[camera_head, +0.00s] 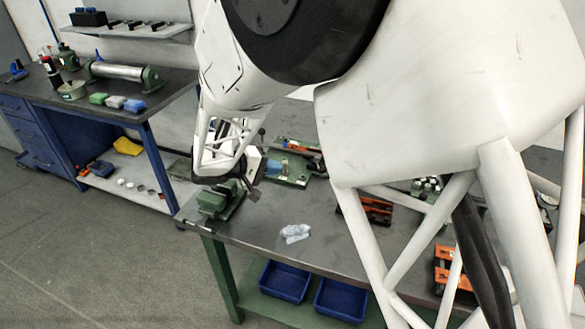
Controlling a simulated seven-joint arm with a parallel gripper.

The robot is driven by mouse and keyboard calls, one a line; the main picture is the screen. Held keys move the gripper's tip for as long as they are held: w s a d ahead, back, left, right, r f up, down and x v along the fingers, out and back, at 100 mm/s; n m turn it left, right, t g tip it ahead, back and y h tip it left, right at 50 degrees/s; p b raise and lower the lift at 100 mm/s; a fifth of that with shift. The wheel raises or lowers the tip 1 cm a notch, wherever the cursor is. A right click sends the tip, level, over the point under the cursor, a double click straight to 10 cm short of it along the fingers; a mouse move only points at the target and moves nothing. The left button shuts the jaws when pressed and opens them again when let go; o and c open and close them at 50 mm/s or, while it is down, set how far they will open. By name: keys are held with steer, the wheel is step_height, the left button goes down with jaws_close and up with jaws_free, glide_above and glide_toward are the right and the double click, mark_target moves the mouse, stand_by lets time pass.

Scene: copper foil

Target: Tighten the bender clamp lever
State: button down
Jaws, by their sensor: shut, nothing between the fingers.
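My arm comes down from the top, and my gripper (253,194) is a small dark shape over the left end of the grey workbench (320,222). It looks shut and empty, just right of a green vise-like fixture (220,199) at the bench's left front corner. I cannot tell whether they touch. Behind the gripper, a green base plate with a blue part (287,170) lies on the bench; it may be the bender. A thin dark upright with a knob (262,132) shows beside my arm. I cannot tell whether it is the clamp lever. My arm hides much of this area.
A crumpled pale cloth (295,233) lies near the bench's front edge, with bare bench around it. An orange-and-black tool tray (376,211) is to the right. Blue bins (284,281) stand on the lower shelf. A second bench (110,85) with a roller is at left.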

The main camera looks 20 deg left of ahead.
mark_target(320, 170)
steer(key=x, duration=1.3)
steer(key=shift+w+d, duration=0.3)
steer(key=shift+d+n+t+y, duration=0.35)
steer(key=shift+n+t+y, duration=0.05)
steer(key=shift+n, duration=0.1)
stand_by(0.3)
steer(key=shift+w+d+n+t+y, duration=0.15)
steer(key=shift+d+n+t+y, duration=0.3)
steer(key=shift+n+y, duration=0.1)
steer(key=shift+w+d+n+t+y, duration=0.15)
steer(key=shift+d+n+t+y, duration=0.2)
steer(key=shift+d+n+y, duration=0.15)
steer(key=shift+w+d+n+t+y, duration=0.3)
steer(key=shift+d+n+y, duration=0.15)
steer(key=shift+n+y, duration=0.45)
steer(key=shift+w+d+n+t+y, duration=0.35)
steer(key=shift+d+n+y, duration=0.1)
steer(key=shift+n+y, duration=0.35)
steer(key=shift+w+d, duration=0.9)
steer(key=shift+w, duration=0.25)
steer(key=shift+w+d, duration=0.35)
steer(key=shift+w, duration=0.4)
